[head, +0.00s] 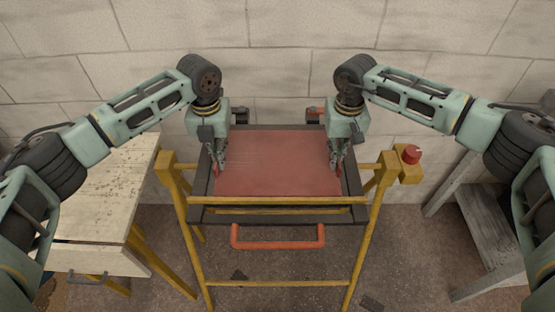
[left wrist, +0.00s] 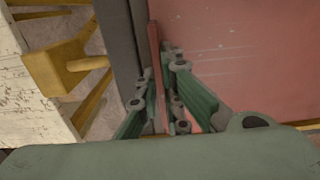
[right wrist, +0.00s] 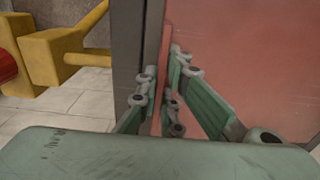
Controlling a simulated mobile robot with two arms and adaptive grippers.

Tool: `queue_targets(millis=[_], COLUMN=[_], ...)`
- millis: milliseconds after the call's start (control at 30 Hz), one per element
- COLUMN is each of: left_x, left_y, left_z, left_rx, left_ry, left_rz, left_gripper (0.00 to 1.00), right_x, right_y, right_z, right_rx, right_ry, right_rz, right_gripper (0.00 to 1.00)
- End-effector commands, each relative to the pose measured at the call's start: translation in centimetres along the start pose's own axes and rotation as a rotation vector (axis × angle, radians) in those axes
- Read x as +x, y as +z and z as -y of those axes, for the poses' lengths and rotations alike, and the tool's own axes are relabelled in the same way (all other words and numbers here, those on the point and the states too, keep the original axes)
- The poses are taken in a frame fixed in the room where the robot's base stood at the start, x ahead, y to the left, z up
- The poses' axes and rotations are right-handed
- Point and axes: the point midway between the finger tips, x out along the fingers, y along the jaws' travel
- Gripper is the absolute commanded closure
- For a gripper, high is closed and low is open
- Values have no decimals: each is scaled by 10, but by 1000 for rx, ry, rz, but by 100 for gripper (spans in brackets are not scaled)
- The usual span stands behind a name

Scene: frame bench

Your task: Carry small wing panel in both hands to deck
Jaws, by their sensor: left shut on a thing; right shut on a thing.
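The small wing panel (head: 277,165) is a flat red sheet lying level within a dark rectangular frame on a yellow stand. Whether it rests on the frame or hangs just above it, I cannot tell. My left gripper (head: 219,170) is shut on a thin red upright edge at the panel's left side; in the left wrist view its fingers (left wrist: 160,72) pinch that edge. My right gripper (head: 337,169) is shut on the matching edge at the right side, also pinched in the right wrist view (right wrist: 161,76). I cannot clearly single out a separate deck.
The yellow stand (head: 359,252) has an orange handle (head: 278,246) in front and a red button (head: 411,154) on its right. A pale worn table (head: 105,200) stands left, a grey bench (head: 490,220) right. A block wall (head: 275,65) closes the back.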

Motion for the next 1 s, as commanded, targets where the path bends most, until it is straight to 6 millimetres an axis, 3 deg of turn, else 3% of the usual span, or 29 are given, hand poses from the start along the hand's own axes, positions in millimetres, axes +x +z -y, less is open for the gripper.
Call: queue_targets(millis=[633,1000], left_x=[0,-12], left_y=[0,1], left_z=[0,0], left_rx=[-1,-1], left_ry=[0,-1], left_rz=[0,2], left_gripper=[100,100], right_x=[0,-12], right_y=[0,-1], right_z=[0,0], right_rx=[1,1], right_ry=[0,-1], right_rz=[-1,-3], right_gripper=[100,100])
